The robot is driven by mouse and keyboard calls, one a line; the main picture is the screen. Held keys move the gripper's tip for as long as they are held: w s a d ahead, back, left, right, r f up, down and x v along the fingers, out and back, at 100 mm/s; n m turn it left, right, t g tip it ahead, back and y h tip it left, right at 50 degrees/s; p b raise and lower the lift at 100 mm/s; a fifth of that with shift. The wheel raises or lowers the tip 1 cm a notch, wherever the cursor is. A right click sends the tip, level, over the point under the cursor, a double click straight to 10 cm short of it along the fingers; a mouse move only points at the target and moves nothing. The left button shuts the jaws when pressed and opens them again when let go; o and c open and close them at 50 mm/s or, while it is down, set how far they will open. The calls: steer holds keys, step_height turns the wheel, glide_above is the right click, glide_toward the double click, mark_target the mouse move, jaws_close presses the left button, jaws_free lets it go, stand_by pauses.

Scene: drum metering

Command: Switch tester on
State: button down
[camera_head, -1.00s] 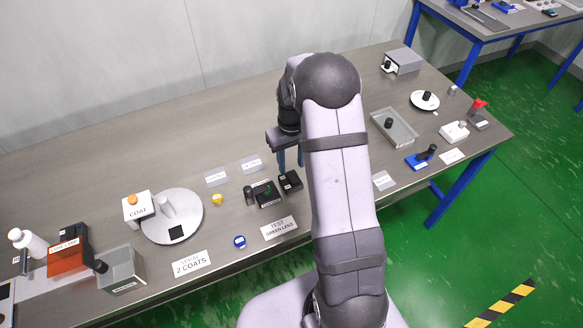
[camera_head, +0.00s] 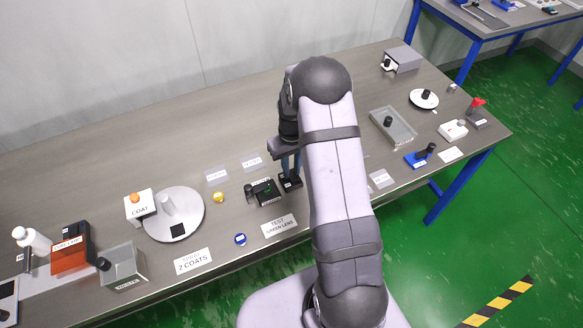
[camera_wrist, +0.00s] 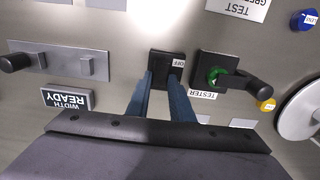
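The black tester (camera_head: 266,194) stands on the bench in front of my arm. It also shows in the wrist view (camera_wrist: 213,70), with a green round part and a dark handle on its right. A small black switch box (camera_wrist: 160,58) sits beside it, with a white label reading OFF; it also shows in the head view (camera_head: 291,184). My gripper (camera_wrist: 164,76) is right over this box, its two blue fingers apart with a narrow gap. I cannot tell whether the fingertips touch the box or what lies between them.
A "TEST GREEN LENS" card (camera_head: 280,226) lies in front of the tester. A yellow piece (camera_head: 219,197) and a blue piece (camera_head: 240,240) lie nearby. In the wrist view, a grey plate with a dark knob (camera_wrist: 60,62) and a "WIDTH READY" sign (camera_wrist: 66,99) are at left.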

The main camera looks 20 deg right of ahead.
mark_target(294, 178)
steer(key=shift+s+b, duration=0.1)
steer(key=shift+b, duration=0.2)
steer(key=shift+s+f+t+b, duration=0.1)
steer(key=shift+t+b, duration=0.5)
steer(key=shift+s+t+b, duration=0.1)
steer(key=shift+t+b, duration=0.2)
steer(key=c, duration=1.6)
jaws_free()
steer(key=shift+o, duration=0.2)
steer(key=shift+r, duration=0.2)
step_height(294, 178, up, 7)
steer(key=s+b, duration=0.1)
steer(key=shift+b, duration=0.35)
